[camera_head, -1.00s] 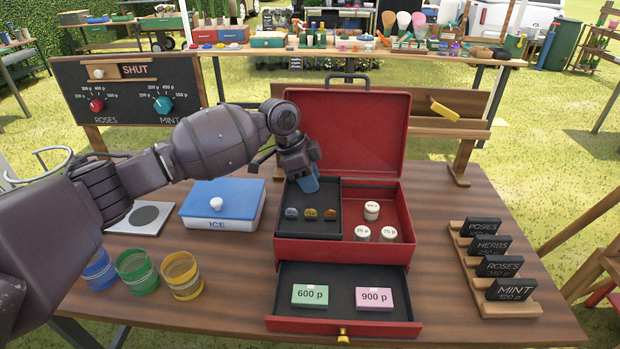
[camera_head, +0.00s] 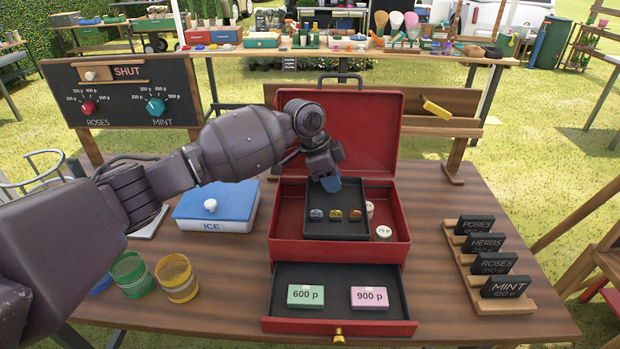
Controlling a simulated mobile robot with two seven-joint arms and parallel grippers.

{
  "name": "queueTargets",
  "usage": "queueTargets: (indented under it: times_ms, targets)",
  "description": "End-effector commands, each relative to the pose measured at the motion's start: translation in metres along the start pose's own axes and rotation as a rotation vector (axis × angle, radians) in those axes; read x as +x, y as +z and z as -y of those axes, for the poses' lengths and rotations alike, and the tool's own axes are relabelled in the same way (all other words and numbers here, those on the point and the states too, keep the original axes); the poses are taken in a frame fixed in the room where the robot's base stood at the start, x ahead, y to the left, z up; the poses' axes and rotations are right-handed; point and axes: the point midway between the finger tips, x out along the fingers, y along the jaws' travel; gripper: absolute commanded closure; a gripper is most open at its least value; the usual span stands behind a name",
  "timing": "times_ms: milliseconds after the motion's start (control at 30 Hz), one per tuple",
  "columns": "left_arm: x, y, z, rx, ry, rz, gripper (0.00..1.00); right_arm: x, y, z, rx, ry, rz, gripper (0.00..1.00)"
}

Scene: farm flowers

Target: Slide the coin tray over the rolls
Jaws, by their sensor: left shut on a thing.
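The black coin tray (camera_head: 336,228) holds several coins in a row and sits inside the open red cash box (camera_head: 398,246), near the middle of its width. My left gripper (camera_head: 328,184) is shut at the tray's back edge, its blue fingertips down on it. One white coin roll (camera_head: 383,232) shows to the right of the tray. Another roll (camera_head: 369,209) is partly covered by the tray's right edge. A third roll is hidden. The left part of the box floor is bare. My right gripper is not in view.
The box's lower drawer (camera_head: 282,322) is pulled out and holds a green 600 p block (camera_head: 306,295) and a pink 900 p block (camera_head: 370,297). The raised lid (camera_head: 370,130) stands behind the tray. A blue ICE box (camera_head: 216,206) is left, a label rack (camera_head: 500,306) right.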

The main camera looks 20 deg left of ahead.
Motion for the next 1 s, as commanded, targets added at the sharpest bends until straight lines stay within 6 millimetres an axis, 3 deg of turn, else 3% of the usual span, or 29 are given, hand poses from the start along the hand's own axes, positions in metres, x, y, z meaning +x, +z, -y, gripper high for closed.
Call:
queueTargets:
  times_ms: [100,333,767,800,867,1000]
  targets:
    - [0.012,-0.028,0.000,0.002,0.001,-0.003,1.00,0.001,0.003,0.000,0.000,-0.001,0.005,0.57]
    - [0.028,-0.065,0.000,0.000,0.000,-0.001,1.00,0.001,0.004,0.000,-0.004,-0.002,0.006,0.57]
    - [0.030,-0.075,0.000,0.001,-0.002,-0.003,1.00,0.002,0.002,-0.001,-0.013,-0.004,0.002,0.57]
    - [0.030,-0.075,0.000,0.001,-0.002,-0.003,0.73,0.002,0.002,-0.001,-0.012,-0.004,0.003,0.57]
    - [0.030,-0.075,0.000,0.001,-0.002,-0.003,0.67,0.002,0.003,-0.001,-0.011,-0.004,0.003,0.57]
    - [0.030,-0.074,0.000,0.001,-0.002,-0.001,0.67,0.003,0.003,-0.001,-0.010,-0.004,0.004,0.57]
